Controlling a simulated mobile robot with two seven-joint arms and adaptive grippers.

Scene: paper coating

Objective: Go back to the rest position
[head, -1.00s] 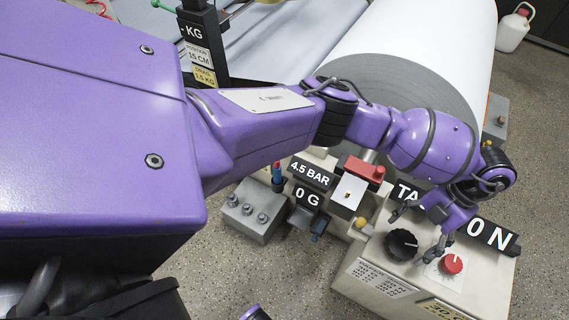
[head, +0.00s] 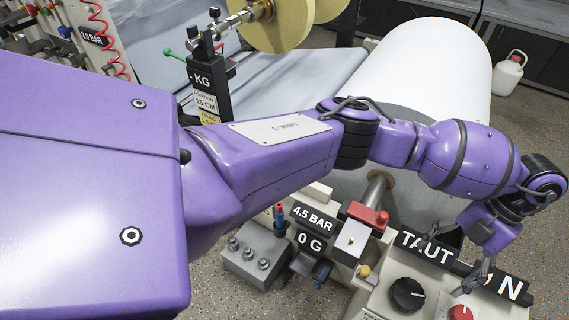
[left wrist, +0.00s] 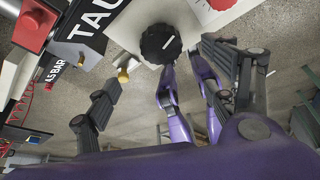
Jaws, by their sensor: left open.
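My left arm crosses the head view from left to right. My left gripper (head: 470,264) hangs over the tension panel, in front of the TAUT display (head: 426,246) and above the red knob (head: 460,313). Its fingers are open, with nothing seen between them. In the left wrist view the spread fingers of the left gripper (left wrist: 168,92) show, with the black knob (left wrist: 160,44) beyond them. That knob also shows in the head view (head: 407,293), left of the gripper and apart from it.
A large white paper roll (head: 425,70) lies behind the arm. A pressure unit with a 4.5 BAR display (head: 313,219) and a red-topped block (head: 368,214) stand left of the panel. A white jug (head: 508,76) is on the open floor at the far right.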

